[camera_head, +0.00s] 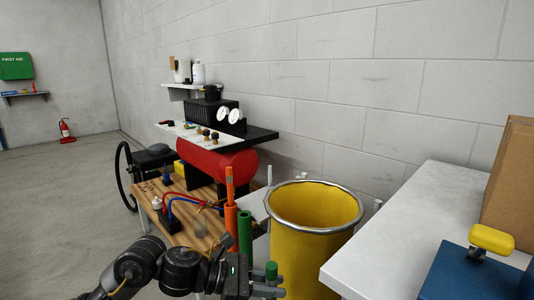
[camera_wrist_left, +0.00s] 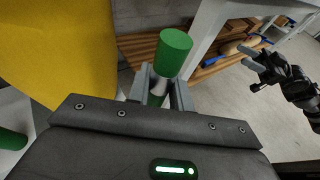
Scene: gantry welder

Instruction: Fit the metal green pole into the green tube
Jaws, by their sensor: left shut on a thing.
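The green pole (camera_head: 271,270) stands roughly upright in my left gripper (camera_head: 266,288) at the bottom of the head view. In the left wrist view its green end (camera_wrist_left: 173,50) rises above the fingers, and my left gripper (camera_wrist_left: 160,92) is shut on its metal part. The green tube (camera_head: 245,232) stands just left of and beyond the gripper, apart from the pole. A green piece (camera_wrist_left: 12,139) at the left edge of the wrist view may be this tube; I cannot tell. My right gripper (camera_wrist_left: 258,62) shows in the wrist view with its fingers apart, empty.
An orange tube (camera_head: 231,218) with an orange pole (camera_head: 229,180) in it stands beside the green tube. A large yellow bin (camera_head: 310,250) is close on the right, then a white table (camera_head: 400,225). A wooden bench (camera_head: 190,225) with hoses lies to the left.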

